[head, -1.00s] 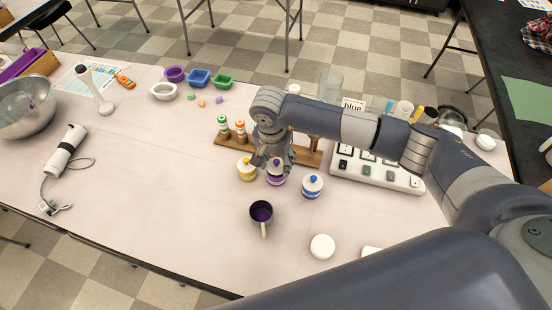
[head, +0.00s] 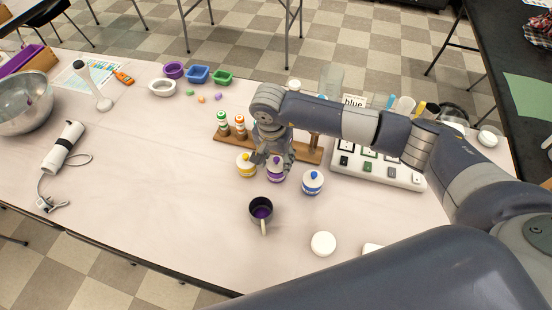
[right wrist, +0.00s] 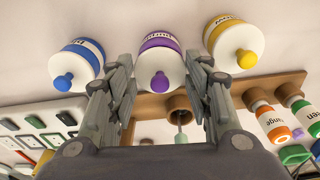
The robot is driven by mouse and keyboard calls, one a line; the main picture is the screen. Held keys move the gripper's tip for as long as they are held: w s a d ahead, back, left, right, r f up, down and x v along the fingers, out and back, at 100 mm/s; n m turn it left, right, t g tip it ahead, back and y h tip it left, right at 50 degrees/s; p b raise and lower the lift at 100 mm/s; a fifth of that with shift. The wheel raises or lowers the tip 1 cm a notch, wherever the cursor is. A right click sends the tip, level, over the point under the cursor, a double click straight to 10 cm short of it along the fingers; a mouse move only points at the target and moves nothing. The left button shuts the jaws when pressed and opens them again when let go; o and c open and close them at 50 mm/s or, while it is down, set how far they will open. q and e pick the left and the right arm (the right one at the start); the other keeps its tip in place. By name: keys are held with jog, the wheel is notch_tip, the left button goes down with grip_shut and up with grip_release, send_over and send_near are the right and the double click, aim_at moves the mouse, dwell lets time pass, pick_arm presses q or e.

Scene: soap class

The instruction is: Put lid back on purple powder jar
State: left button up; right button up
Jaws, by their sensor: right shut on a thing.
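The purple powder jar (head: 277,176) is upright on the table, between the yellow jar (head: 246,166) and the blue jar (head: 312,182). Its lid (right wrist: 159,70), white with a purple knob, shows in the right wrist view and appears to sit on the jar; I cannot tell if it is fully seated. My right gripper (right wrist: 157,85) is shut on the purple jar's lid, with one finger on each side. In the head view my right gripper (head: 273,158) partly covers the lid. My left gripper is not in view.
A dark mug with purple contents (head: 261,210) stands in front of the jars. A wooden rack (head: 228,143) with small bottles is behind them. A white button board (head: 378,172) is at the right. A white round object (head: 323,243) lies in front.

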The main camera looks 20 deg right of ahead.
jog(key=shift+f+b, duration=0.2)
jog(key=shift+b, duration=0.85)
dwell(1.8)
dwell(0.3)
jog(key=o, duration=0.9)
jog(key=o, duration=0.5)
jog(key=shift+c, duration=0.2)
jog(key=shift+r, duration=0.1)
jog(key=shift+r+p, duration=1.55)
jog(key=shift+r, duration=1.9)
